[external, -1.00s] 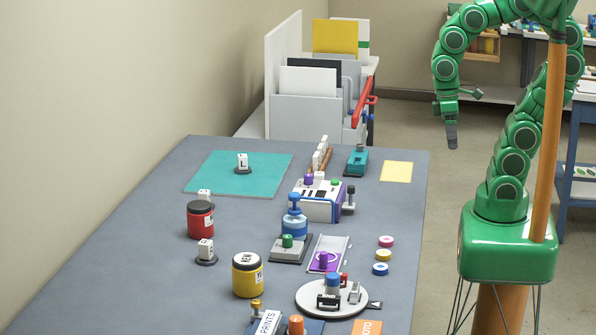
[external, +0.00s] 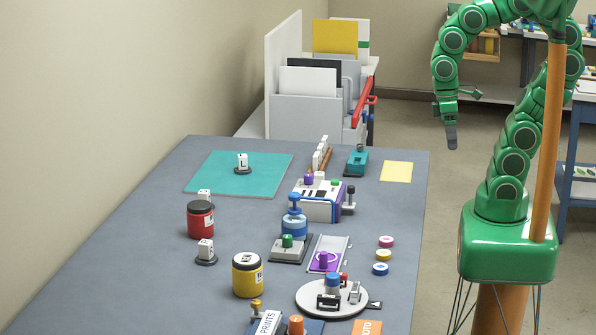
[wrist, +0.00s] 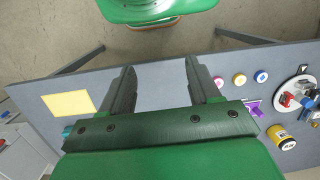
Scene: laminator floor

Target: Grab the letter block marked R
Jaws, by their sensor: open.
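Small white letter blocks stand on the grey table. One, which seems marked L (external: 242,160), is on a dark round base on the teal mat. Another white block (external: 206,247) is on a dark round base left of the yellow jar; its letter is too small to read surely. A third (external: 204,195) shows partly behind the red jar. Several more white blocks (external: 321,157) stand in a row on a wooden rack. I cannot tell which is R. My gripper (external: 452,138) hangs right of the table, empty; the wrist view shows its fingers apart (wrist: 160,74).
The table (external: 150,235) also holds a red jar (external: 200,221), a yellow jar (external: 247,276), a purple-and-white device (external: 319,207), a round white tray (external: 309,298), several coloured rolls and a yellow sheet (external: 397,171). A grey file rack (external: 305,118) stands beyond. The table's left side is mostly clear.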

